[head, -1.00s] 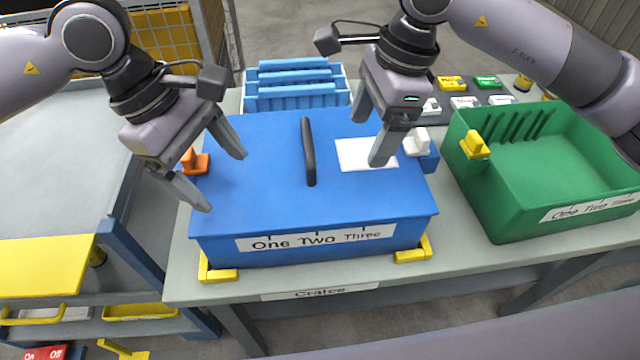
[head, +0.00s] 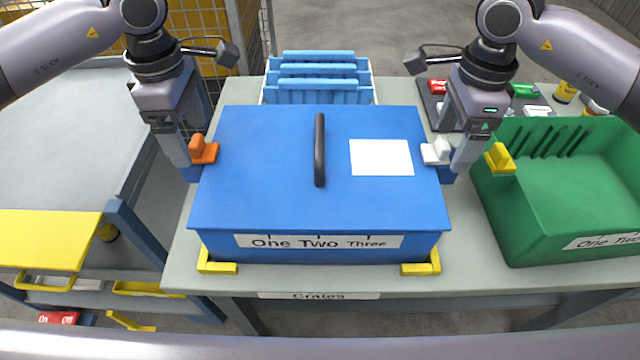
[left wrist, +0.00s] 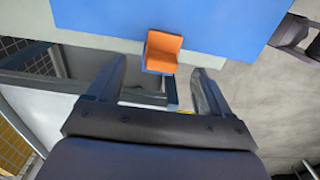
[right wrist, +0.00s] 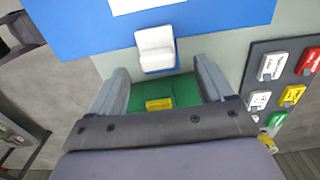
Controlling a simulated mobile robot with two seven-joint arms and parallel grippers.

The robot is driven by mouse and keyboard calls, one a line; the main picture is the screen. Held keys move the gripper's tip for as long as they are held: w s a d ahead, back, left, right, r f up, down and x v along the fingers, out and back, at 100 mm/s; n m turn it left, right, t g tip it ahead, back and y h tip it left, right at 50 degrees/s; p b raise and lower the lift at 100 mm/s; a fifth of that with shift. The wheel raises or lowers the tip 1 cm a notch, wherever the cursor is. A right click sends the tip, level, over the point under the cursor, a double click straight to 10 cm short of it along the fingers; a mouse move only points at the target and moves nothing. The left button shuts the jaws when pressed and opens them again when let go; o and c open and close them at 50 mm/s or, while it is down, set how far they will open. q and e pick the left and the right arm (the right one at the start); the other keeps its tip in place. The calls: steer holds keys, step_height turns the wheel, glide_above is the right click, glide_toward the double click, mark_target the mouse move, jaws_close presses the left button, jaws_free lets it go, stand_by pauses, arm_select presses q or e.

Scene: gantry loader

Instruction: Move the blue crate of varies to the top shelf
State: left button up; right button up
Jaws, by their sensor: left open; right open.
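The blue crate (head: 270,185) sits closed on the table between yellow corner brackets, with a black handle (head: 320,150) on its lid and a "One Two Three" label on its front. An orange side grip (head: 204,150) is on its left side and a white side grip (head: 437,152) on its right. My left gripper (left wrist: 155,88) is open, with the orange grip (left wrist: 163,50) just ahead, between the lines of its fingers. My right gripper (right wrist: 165,82) is open, with the white grip (right wrist: 156,48) just ahead, likewise between its fingers. Neither gripper is visibly closed on anything. The top shelf cannot be made out.
A green crate (head: 560,210) with a yellow grip (head: 499,158) stands close on the right. A bin of light blue pieces (head: 318,80) is behind the blue crate. A grey cart with a yellow panel (head: 45,240) is at left. Small coloured parts lie at the back right.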

mark_target(198, 158)
arm_select(q)
steer(key=shift+f, duration=3.05)
arm_select(e)
steer(key=shift+f, duration=3)
arm_select(q)
jaws_close()
arm_select(e)
jaws_close()
arm_select(q)
steer(key=shift+r, duration=0.15)
arm_select(e)
steer(key=shift+r, duration=0.1)
